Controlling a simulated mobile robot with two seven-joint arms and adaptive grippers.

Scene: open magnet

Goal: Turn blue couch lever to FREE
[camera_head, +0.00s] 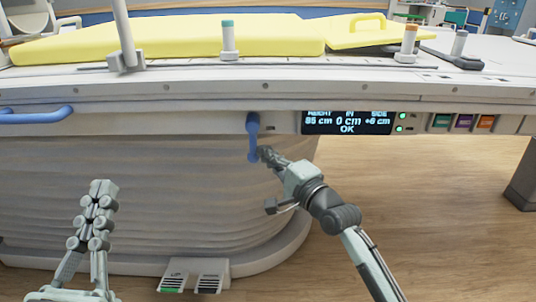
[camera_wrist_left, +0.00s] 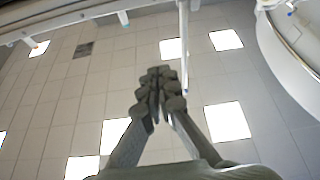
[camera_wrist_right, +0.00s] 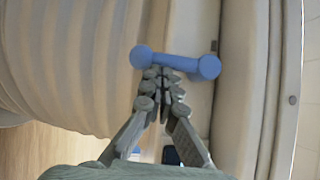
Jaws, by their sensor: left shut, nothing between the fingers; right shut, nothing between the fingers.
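The blue couch lever (camera_head: 253,140) hangs down from the couch's side panel, left of the display. It also shows in the right wrist view (camera_wrist_right: 175,62), just beyond the fingertips. My right gripper (camera_head: 264,154) is shut and empty, with its tips right beside the lever's lower end. In the right wrist view its tips (camera_wrist_right: 158,72) overlap the lever's edge; I cannot tell whether they touch. My left gripper (camera_head: 103,186) is shut and empty, pointing up in front of the couch base at the left. The left wrist view shows its closed fingers (camera_wrist_left: 157,72) against the ceiling.
The display (camera_head: 347,122) reads 85 cm, 0 cm, +6 cm and OK. Coloured buttons (camera_head: 464,121) sit to its right. A blue handle (camera_head: 38,116) is on the panel at the left. Foot pedals (camera_head: 193,275) stand at the base. Open floor lies to the right.

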